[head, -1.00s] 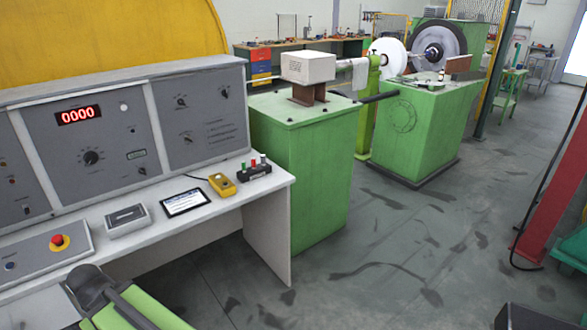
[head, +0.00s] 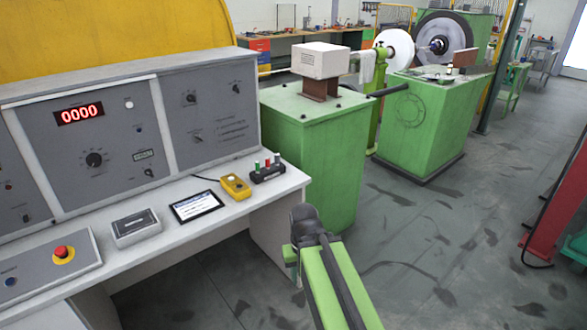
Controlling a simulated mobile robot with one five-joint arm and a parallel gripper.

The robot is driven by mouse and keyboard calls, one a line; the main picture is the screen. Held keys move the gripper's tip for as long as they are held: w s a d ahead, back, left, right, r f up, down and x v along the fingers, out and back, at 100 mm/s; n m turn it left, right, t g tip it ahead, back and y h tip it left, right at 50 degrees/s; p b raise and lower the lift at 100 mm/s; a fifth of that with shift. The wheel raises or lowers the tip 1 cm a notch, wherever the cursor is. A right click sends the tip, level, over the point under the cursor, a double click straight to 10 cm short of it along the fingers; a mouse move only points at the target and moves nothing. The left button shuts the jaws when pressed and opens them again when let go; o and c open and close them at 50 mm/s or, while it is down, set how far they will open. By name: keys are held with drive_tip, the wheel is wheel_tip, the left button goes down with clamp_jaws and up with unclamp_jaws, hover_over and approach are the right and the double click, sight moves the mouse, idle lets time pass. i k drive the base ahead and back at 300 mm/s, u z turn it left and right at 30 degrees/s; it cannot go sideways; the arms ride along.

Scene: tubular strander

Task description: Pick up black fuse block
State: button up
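The black fuse block (head: 268,173) stands on the white console desk near its right end, in the head view. It is a small black base with several upright fuses with green, red and white colouring. My green arm with a dark joint rises from the bottom of the view, to the right of the desk's front edge and well apart from the block. My gripper's fingers do not show; the end of the arm is hidden or out of view.
A yellow handheld device (head: 236,186) lies just left of the block, with a tablet (head: 196,205) and a grey box (head: 135,227) further left. The grey control panel (head: 110,140) rises behind. A green cabinet (head: 315,150) stands beyond the desk's right end.

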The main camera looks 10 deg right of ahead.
sight(274, 171)
drive_tip(key=u, duration=0.1)
drive_tip(key=i, duration=0.5)
drive_tip(key=z, duration=0.1)
drive_tip(key=k, duration=0.55)
drive_tip(key=z, duration=1.2)
drive_tip(key=i, duration=2.05)
drive_tip(key=u, duration=1.4)
